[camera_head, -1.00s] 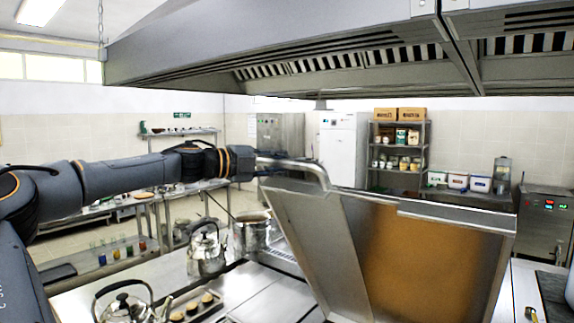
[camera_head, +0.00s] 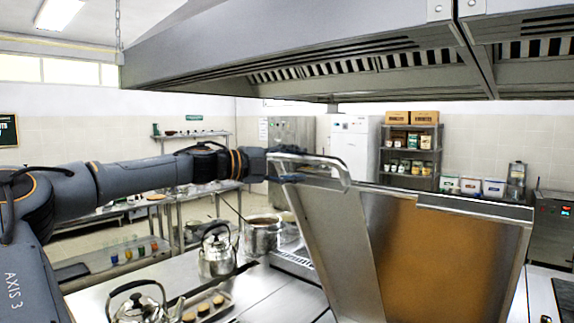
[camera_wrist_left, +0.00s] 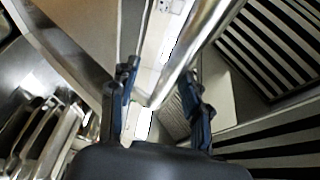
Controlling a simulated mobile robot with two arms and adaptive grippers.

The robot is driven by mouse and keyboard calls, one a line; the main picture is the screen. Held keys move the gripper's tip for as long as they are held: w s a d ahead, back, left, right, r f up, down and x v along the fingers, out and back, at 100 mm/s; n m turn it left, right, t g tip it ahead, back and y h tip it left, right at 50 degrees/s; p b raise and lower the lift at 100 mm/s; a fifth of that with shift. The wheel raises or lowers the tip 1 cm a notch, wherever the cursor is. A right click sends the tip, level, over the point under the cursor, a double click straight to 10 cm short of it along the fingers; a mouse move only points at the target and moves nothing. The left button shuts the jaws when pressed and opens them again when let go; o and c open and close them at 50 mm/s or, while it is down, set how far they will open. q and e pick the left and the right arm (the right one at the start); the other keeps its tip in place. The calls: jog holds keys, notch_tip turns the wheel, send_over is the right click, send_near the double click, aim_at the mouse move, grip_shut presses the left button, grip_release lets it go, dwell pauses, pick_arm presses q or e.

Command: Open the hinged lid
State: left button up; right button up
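The hinged lid (camera_head: 440,250) is a large steel panel with a brownish inner face. It stands raised and steeply tilted at the right of the head view. Its tubular handle (camera_head: 345,172) runs along the top left; in the left wrist view the bar (camera_wrist_left: 190,55) passes between my fingers. My left gripper (camera_head: 285,165) is at the handle's left part. In the left wrist view the gripper (camera_wrist_left: 158,100) has its fingers apart, on either side of the bar, with a visible gap. My right gripper is in neither view. The lid's hinge is hidden.
A steel hood (camera_head: 330,60) hangs low above the lid and arm. A kettle (camera_head: 217,252), a pot (camera_head: 262,236) and another kettle (camera_head: 138,308) stand left of the lid, with a tray of round items (camera_head: 203,308). Bare steel counter (camera_head: 250,285) lies between.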

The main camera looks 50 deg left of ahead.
pick_arm(q)
jog(key=s+a, duration=0.2)
jog(key=s, duration=0.9)
jog(key=shift+s+r, duration=0.35)
jog(key=shift+r, duration=0.05)
